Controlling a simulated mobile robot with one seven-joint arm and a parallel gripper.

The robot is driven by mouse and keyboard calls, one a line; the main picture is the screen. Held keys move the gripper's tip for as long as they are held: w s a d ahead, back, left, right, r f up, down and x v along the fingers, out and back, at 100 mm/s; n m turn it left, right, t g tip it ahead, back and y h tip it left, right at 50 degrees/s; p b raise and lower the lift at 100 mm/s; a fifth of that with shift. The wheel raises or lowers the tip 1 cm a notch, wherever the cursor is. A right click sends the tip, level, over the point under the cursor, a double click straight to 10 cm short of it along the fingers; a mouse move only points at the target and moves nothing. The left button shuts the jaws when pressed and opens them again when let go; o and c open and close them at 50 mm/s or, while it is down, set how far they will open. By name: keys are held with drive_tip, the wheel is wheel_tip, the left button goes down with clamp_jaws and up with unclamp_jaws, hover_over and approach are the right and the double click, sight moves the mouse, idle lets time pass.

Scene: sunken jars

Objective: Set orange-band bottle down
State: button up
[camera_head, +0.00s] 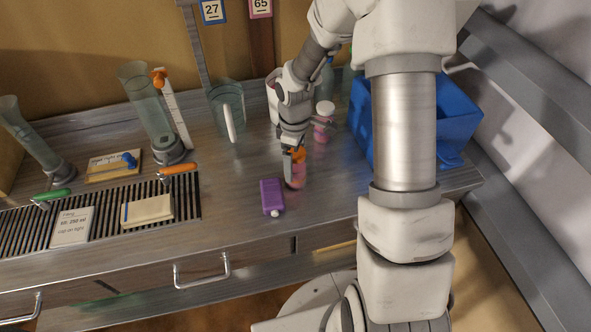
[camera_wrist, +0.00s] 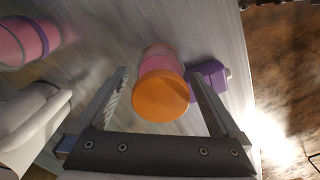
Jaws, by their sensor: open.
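The bottle with the orange top (camera_wrist: 160,95) stands on the metal bench, its pink body showing beyond the top in the wrist view. In the head view the bottle (camera_head: 296,177) is just below my gripper (camera_head: 292,155), partly covered by it. In the wrist view my gripper (camera_wrist: 163,92) is open, with one finger on each side of the orange top and a gap to each. Whether a coloured band lies under the top is hard to see.
A purple flask (camera_head: 272,197) lies close by on the left. A pink bottle with a white cap (camera_head: 323,121) stands behind. A blue crate (camera_head: 456,120) is at the right, a glass cylinder (camera_head: 228,105) at the back left. The bench front is clear.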

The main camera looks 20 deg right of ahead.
drive_tip(key=shift+f, duration=0.55)
clamp_jaws()
